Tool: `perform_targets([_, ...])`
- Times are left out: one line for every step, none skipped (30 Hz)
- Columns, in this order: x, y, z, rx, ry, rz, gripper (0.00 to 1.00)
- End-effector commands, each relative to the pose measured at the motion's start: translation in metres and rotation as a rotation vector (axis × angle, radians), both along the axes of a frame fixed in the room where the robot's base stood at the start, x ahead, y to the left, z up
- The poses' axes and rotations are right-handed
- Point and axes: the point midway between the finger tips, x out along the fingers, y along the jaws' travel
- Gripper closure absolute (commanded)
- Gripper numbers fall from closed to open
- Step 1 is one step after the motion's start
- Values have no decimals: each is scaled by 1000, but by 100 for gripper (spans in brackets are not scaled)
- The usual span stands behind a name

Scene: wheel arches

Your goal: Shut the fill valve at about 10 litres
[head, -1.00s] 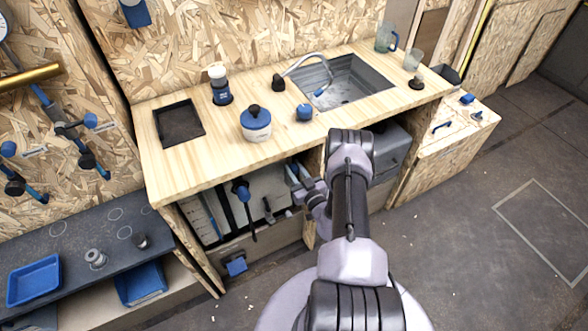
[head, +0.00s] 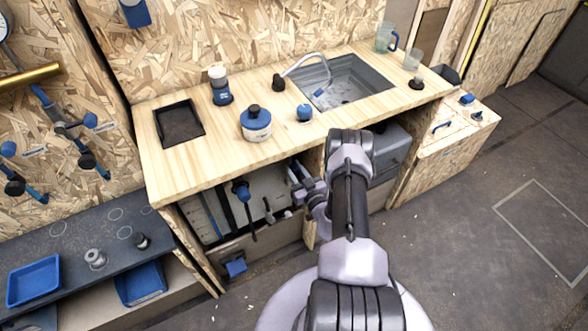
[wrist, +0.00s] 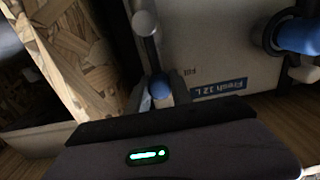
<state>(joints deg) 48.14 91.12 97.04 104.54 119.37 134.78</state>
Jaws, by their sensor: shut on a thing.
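The white fresh-water tank (wrist: 215,40) stands under the counter; its blue label reads "Fresh 12 L", with a small "Fill" mark above my gripper. The fill valve (wrist: 146,24) shows as a grey rod with a rounded end, and a blue piece (wrist: 160,90) sits at its lower end. My gripper (wrist: 162,92) is shut on this blue piece, one dark finger on each side.
A blue-handled valve (wrist: 298,36) is to the right in the wrist view. A wooden cabinet wall (wrist: 75,45) is close on the left. The floor at right is clear.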

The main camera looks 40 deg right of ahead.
Motion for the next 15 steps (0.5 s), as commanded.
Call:
perform_targets([-1, 0, -1, 1, 2, -1, 100])
perform_targets([-1, 0, -1, 2, 3, -1, 100])
perform_targets([-1, 0, -1, 2, 3, -1, 100])
perform_targets([-1, 0, -1, 2, 3, -1, 100])
perform_targets([-1, 0, -1, 2, 3, -1, 100])
perform_targets([-1, 0, -1, 2, 3, -1, 100])
perform_targets([-1, 0, -1, 2, 3, -1, 100])
perform_targets([-1, 0, -1, 2, 3, -1, 100])
perform_targets([-1, 0, -1, 2, 3, -1, 100])
perform_targets([-1, 0, -1, 1, 3, -1, 100])
perform_targets([-1, 1, -1, 0, 3, -1, 100])
perform_targets([-1, 1, -2, -2, 4, -1, 100])
perform_targets([-1, 1, -2, -6, 5, -1, 100])
perform_targets([-1, 1, -2, -11, 6, 0, 100])
perform_targets([0, 2, -2, -19, 8, 0, 100])
